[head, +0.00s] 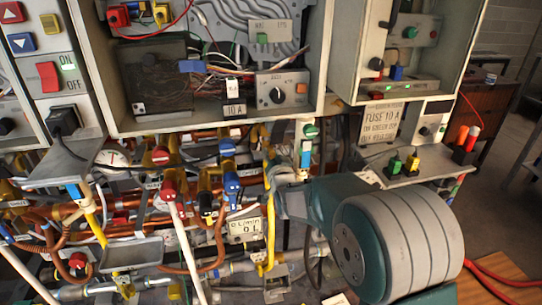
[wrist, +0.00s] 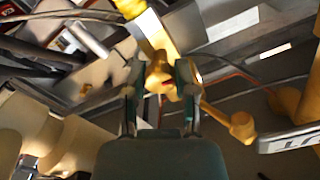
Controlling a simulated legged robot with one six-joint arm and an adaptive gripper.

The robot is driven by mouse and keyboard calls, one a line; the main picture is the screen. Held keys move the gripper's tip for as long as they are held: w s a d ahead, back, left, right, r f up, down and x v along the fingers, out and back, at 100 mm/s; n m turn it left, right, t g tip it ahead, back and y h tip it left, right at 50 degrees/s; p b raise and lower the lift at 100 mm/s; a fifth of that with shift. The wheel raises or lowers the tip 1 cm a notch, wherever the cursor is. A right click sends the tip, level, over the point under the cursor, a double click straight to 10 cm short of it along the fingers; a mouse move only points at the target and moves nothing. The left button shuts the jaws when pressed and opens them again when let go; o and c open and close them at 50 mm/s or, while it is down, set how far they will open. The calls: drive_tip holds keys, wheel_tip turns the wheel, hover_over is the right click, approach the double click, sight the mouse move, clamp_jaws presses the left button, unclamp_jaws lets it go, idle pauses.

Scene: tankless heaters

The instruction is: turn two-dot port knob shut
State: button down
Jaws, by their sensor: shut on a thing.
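My gripper (wrist: 160,82) is in the middle of the wrist view, its two dark fingers on either side of a yellow-brass fitting (wrist: 158,72). The fingers are closed on this piece. A yellow lever-like arm with a rounded end (wrist: 236,124) reaches out to its lower right. In the head view my teal and grey arm comes in from the right, and my gripper (head: 278,180) is at the brass pipework, its fingertips mostly hidden. I cannot make out a two-dot mark in either view, so I cannot confirm that the held piece is the two-dot port knob.
Blue knobs (head: 231,184) and red knobs (head: 161,155) sit on copper pipes to the left. Open heater cabinets (head: 205,115) overhang the pipework. A shelf with green and yellow plugs (head: 411,164) stands right.

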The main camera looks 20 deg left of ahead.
drive_tip(key=m, duration=0.4)
drive_tip(key=shift+m, duration=0.4)
drive_tip(key=m, duration=0.4)
drive_tip(key=shift+w+d+m, duration=0.1)
drive_tip(key=shift+m, duration=0.2)
drive_tip(key=m, duration=0.5)
drive_tip(key=shift+f, duration=0.15)
drive_tip(key=shift+f+m, duration=0.1)
drive_tip(key=shift+m, duration=1.5)
drive_tip(key=shift+d+f, duration=0.1)
drive_tip(key=shift+f, duration=0.05)
drive_tip(key=shift+c, duration=2)
unclamp_jaws()
drive_tip(key=shift+r, duration=0.25)
